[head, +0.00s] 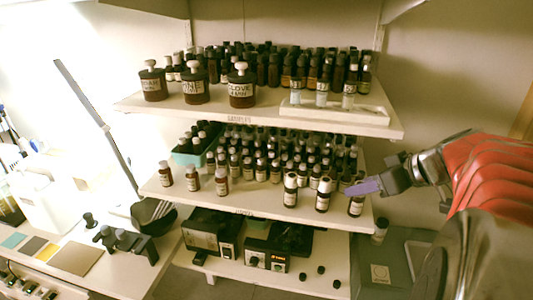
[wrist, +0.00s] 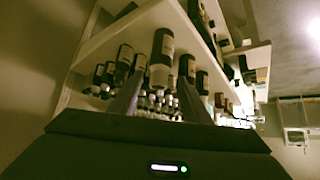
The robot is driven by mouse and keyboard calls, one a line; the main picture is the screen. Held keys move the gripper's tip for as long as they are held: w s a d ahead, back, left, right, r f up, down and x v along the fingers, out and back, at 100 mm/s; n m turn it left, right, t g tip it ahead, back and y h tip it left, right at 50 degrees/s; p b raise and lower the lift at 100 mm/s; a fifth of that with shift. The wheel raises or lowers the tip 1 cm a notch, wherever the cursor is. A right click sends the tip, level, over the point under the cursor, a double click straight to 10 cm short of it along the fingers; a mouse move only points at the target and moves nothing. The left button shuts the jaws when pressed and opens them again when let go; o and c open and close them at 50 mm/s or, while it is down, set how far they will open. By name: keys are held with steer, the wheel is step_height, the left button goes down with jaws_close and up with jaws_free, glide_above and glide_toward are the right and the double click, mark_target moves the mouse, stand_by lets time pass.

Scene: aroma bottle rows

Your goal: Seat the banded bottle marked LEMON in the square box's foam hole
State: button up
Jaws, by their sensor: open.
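Several dark bottles with pale labels stand along the front of the middle shelf (head: 255,203). Three larger ones are at its right: one bottle (head: 290,190), a second bottle (head: 323,195) and a third bottle (head: 356,205) near the right end. Their labels are too small to read, so I cannot tell which is LEMON. My gripper (head: 362,187) is open, its purple fingers by the third bottle's top. In the wrist view, a bottle (wrist: 161,60) shows between and beyond the spread fingers (wrist: 158,100); nothing is held. I cannot make out a square box with a foam hole.
Rows of small bottles (head: 260,165) crowd behind the front ones. The upper shelf (head: 150,106) holds large jars and a white tray (head: 350,112). Below are black devices (head: 280,243) and a grey case (head: 400,255). A dark stand (head: 125,240) is on the left bench.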

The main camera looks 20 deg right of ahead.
steer(key=shift+f, duration=0.1)
steer(key=shift+x, duration=2.55)
steer(key=shift+d, duration=0.1)
steer(key=shift+c, duration=0.5)
jaws_close()
